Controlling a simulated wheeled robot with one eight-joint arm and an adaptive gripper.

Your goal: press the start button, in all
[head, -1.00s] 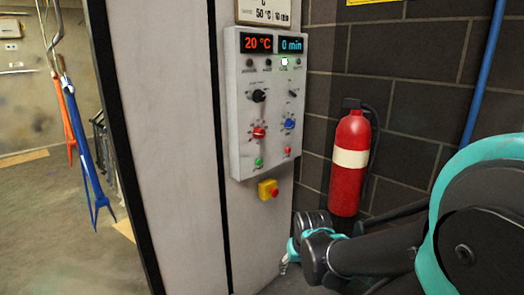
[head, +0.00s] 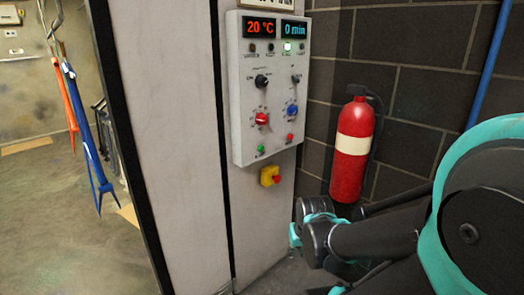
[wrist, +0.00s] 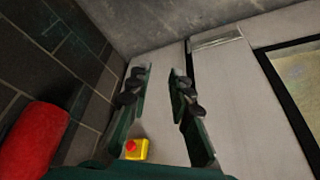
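The control panel (head: 279,90) is a pale upright box on the booth wall, with displays reading 20 °C and 0 min. A small green button (head: 261,149) sits low on its left side, and a small red button (head: 290,137) low on its right. Their labels are too small to read. A lamp under the displays glows green. My gripper is at the end of the arm, low and right of the panel in the head view, its fingers not clear there. In the wrist view my gripper (wrist: 160,84) is open and empty, fingers apart. The panel's buttons do not show there.
A yellow box with a red mushroom button (head: 270,176) is below the panel; it also shows in the wrist view (wrist: 137,150). A red fire extinguisher (head: 352,150) hangs on the dark block wall, right of the panel. Blue and orange hangers (head: 85,140) hang at left.

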